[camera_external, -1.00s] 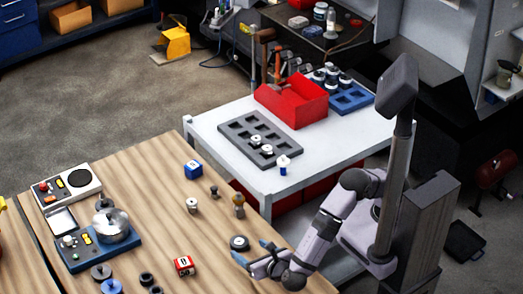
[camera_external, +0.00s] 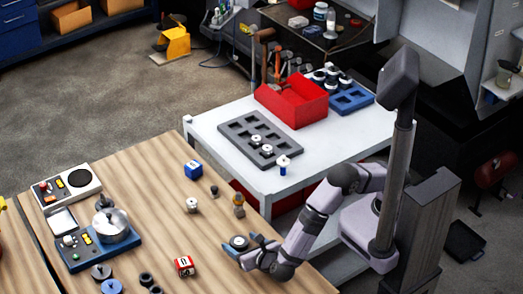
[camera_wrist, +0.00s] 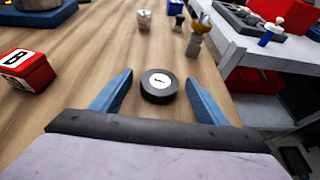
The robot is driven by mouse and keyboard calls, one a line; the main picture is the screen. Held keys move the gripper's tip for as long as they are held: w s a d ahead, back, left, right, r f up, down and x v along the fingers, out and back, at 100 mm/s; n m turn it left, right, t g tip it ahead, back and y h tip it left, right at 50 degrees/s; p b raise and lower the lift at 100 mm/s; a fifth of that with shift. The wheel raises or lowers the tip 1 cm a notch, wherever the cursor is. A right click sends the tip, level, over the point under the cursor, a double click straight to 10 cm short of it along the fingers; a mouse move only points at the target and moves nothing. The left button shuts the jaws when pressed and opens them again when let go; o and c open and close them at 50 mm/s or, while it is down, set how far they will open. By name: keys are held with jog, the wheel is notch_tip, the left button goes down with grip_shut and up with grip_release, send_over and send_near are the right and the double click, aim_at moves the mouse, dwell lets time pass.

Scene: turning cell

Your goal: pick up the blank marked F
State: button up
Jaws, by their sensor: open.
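A black round blank with a white label (camera_wrist: 158,92) lies flat on the wooden table. Its label carries a small dark mark that I cannot read for certain. It also shows in the external view (camera_external: 239,241). My gripper (camera_wrist: 159,76) is open, with its two blue fingers on either side of this blank. There is a visible gap between each finger and the blank in the wrist view. The external view also shows my gripper (camera_external: 242,246) low at the table's right part, around the blank.
A red block marked B (camera_wrist: 26,70) stands left of my gripper. Small metal parts (camera_wrist: 144,20) and a brass-coloured piece (camera_wrist: 196,40) stand beyond the blank. A white cart (camera_external: 215,148) with a grey tray (camera_external: 233,139) adjoins the table. Bare wood lies around the blank.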

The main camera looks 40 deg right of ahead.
aim_at(242, 245)
jog(key=shift+r, duration=0.1)
jog(key=c, duration=1.5)
jog(key=shift+c, duration=0.2)
jog(key=shift+r, duration=0.1)
notch_tip(242, 245, up, 10)
jog(key=b, duration=0.1)
jog(key=shift+b, duration=0.3)
